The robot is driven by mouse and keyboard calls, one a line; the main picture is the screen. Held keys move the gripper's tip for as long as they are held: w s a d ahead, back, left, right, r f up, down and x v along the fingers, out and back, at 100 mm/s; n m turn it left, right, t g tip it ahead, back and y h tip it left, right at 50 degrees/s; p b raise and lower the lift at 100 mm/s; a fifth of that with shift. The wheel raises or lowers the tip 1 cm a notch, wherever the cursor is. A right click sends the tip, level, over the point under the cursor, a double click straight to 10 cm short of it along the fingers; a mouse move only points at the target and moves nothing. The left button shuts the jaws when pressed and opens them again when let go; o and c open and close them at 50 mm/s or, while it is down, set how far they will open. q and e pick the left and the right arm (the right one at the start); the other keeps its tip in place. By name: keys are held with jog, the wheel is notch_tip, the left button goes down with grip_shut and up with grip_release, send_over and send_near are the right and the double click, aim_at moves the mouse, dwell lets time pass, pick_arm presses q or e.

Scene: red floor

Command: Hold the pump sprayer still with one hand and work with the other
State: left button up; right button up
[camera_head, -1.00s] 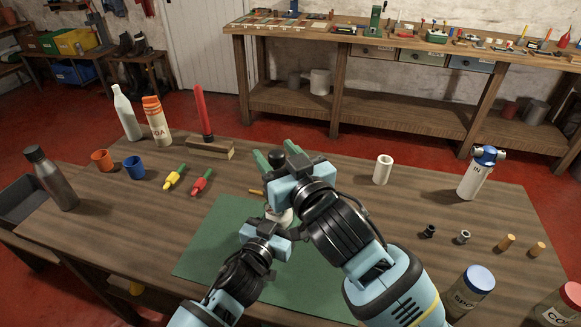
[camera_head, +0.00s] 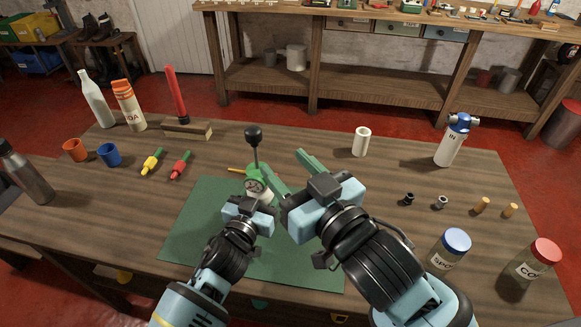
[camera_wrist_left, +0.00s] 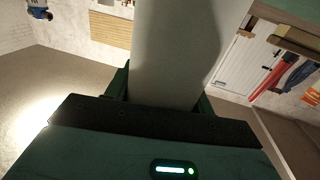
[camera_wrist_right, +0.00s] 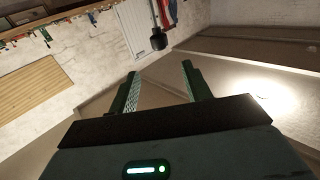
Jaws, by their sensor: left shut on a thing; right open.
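The pump sprayer (camera_head: 265,194) stands on the green mat (camera_head: 190,225), with a pale body, a green top and a thin rod ending in a black knob (camera_head: 254,132). The knob stands well above the top. My left gripper (camera_head: 252,203) is shut on the body, which fills the space between its fingers in the left wrist view (camera_wrist_left: 175,50). It hides the lower part of the sprayer in the head view. My right gripper (camera_head: 288,176) is open and empty, just right of the rod and apart from the knob. The knob also shows beyond its fingers in the right wrist view (camera_wrist_right: 158,40).
On the left are a grey bottle (camera_head: 26,173), orange cup (camera_head: 75,150), blue cup (camera_head: 109,154) and two markers. A white cylinder (camera_head: 361,141), blue-topped canister (camera_head: 452,142), small fittings and lidded jars (camera_head: 448,250) stand on the right.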

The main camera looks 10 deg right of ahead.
aim_at(257, 138)
jog(key=x, duration=1.2)
jog(key=shift+a+f, duration=0.1)
jog(key=shift+f, duration=0.25)
